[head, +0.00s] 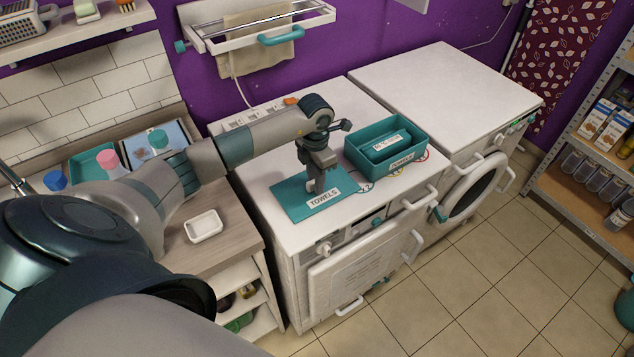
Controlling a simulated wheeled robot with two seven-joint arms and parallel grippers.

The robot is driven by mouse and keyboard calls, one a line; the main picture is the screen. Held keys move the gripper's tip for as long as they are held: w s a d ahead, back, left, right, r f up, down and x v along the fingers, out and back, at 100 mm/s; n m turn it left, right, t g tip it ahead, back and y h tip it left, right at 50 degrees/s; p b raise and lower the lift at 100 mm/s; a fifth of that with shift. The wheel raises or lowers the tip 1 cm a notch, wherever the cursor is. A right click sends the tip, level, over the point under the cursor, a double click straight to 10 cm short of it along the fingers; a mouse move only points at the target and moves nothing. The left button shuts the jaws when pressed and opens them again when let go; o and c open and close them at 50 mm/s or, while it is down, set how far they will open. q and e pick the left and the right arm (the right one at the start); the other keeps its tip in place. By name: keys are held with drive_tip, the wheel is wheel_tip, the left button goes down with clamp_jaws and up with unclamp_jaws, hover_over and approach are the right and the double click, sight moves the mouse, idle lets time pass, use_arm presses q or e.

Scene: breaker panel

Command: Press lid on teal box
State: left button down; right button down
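The teal lid (292,205) is a flat plate labelled "TOWELS". It lies on the white top of the left machine, apart from the box. The open teal box (375,172) stands to its right on the same top, upright, with a label on its front and a smaller teal piece with a white label inside. My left gripper (317,187) points down at the middle of the lid, its fingertips at or just above it. The fingers hide what is between them, so whether they hold a handle is unclear. My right gripper is out of view.
The second white machine (445,85) to the right has a clear top. A drying rack (260,25) with a towel hangs on the purple wall behind. A small white dish (203,226) sits on the wooden counter at left. Coloured rings show beside the box.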

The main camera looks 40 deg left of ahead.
use_arm(q)
drive_tip(key=shift+s+f, duration=0.3)
drive_tip(key=shift+f, duration=0.15)
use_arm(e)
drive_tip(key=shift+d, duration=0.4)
use_arm(q)
drive_tip(key=shift+w+a+r+p, duration=0.1)
drive_tip(key=shift+w+r+p, duration=0.1)
drive_tip(key=shift+r+p, duration=0.85)
drive_tip(key=shift+r, duration=1.05)
drive_tip(key=shift+w, duration=0.15)
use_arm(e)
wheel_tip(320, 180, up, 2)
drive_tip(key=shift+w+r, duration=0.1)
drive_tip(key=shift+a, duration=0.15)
use_arm(q)
drive_tip(key=shift+r, duration=0.1)
